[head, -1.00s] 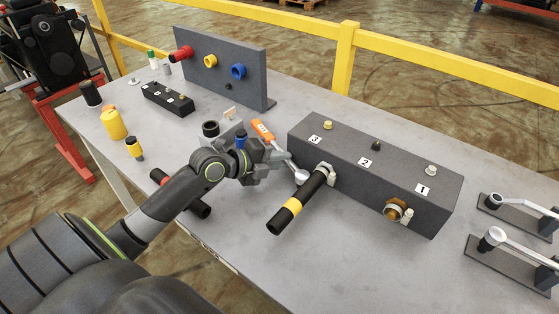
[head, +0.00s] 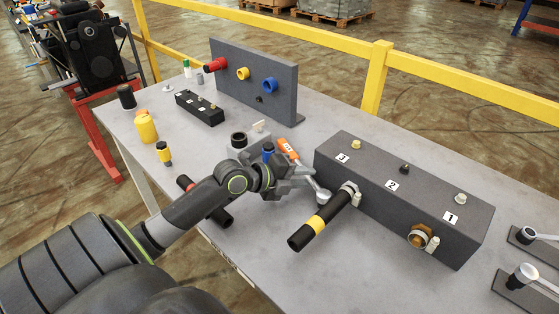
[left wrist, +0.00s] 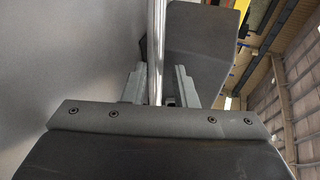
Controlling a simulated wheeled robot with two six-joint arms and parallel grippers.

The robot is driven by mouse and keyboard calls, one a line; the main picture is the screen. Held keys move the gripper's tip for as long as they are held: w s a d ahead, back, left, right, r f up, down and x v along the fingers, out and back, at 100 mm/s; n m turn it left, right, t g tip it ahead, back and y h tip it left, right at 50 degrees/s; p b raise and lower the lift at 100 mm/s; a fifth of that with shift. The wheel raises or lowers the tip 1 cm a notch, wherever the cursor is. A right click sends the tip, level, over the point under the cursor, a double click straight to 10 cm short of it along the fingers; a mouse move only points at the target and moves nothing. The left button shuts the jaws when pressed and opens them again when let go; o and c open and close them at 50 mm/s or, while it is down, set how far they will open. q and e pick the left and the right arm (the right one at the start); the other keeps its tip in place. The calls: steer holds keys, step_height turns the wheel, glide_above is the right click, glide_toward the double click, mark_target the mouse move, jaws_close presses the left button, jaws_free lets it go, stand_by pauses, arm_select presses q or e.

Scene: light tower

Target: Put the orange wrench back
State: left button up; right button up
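The orange wrench has an orange handle (head: 288,148) and a metal ring head (head: 323,197). It slants between my left gripper and the dark grey box, its head near the black pipe with the yellow band (head: 314,224). My left gripper (head: 300,181) is at the middle of the wrench. In the left wrist view a shiny metal shaft (left wrist: 157,45) runs between the fingers of that gripper (left wrist: 160,85); a narrow dark gap shows on its right. I cannot tell whether the fingers grip it. My right gripper is not in view.
The dark grey box (head: 450,240) labelled 3, 2, 1 stands just right of the wrench. An upright panel (head: 285,90) with red, yellow and blue fittings stands at the back. A blue-capped item (head: 268,149) and a black cup (head: 239,140) are close beside my left gripper.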

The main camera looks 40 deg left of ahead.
arm_select(q)
steer(key=v, duration=1)
steer(key=shift+f, duration=0.1)
steer(key=shift+s+a+r+p, duration=0.3)
steer(key=shift+s+p, duration=0.1)
steer(key=shift+s, duration=0.2)
